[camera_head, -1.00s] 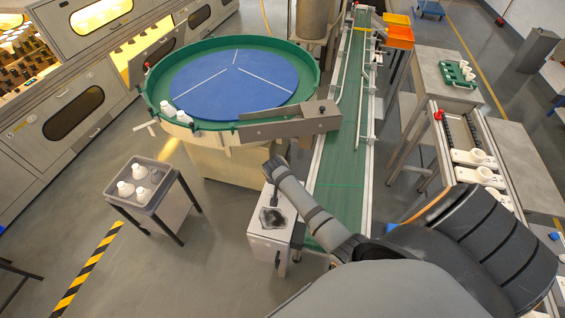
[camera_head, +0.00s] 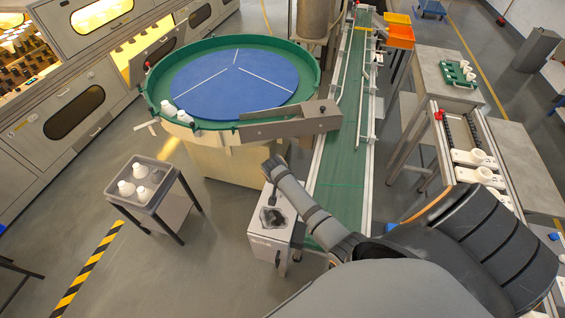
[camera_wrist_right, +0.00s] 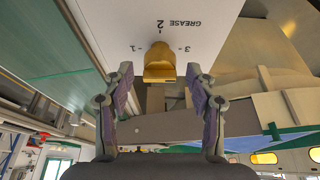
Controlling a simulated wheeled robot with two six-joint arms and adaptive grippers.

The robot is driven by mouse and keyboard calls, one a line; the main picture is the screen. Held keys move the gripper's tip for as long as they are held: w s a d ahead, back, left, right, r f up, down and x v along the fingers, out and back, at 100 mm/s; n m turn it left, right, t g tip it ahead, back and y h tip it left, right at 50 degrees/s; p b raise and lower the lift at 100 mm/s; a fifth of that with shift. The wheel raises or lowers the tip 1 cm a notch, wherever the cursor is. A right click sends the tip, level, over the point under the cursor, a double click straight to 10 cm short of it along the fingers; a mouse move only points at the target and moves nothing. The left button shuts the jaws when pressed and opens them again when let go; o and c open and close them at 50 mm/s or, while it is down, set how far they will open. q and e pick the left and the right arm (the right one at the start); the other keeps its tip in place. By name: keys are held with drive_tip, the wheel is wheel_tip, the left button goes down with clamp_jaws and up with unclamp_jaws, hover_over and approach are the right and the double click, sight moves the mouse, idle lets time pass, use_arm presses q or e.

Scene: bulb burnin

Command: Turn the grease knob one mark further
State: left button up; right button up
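The brass-coloured grease knob (camera_wrist_right: 159,66) is in the right wrist view, on a pale panel (camera_wrist_right: 205,50) that shows upside down. The panel reads GREASE, with marks 1, 2 and 3 around the knob. The knob's narrow end faces up the picture toward the 2; its exact setting is hard to tell. My right gripper (camera_wrist_right: 160,74) is open, with one finger on each side of the knob and a visible gap on both sides. In the head view, my right arm hides the knob and most of the right gripper. My left gripper is out of view.
A grey box (camera_head: 268,238) stands beside the green conveyor (camera_head: 346,150). The round green-rimmed feeder table (camera_head: 305,88) is behind it. A small stand with a grey tray (camera_head: 119,196) of white parts is at the left, with clear floor between.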

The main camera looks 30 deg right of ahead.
drive_tip(key=v, duration=1.2)
drive_tip(key=shift+d, duration=0.1)
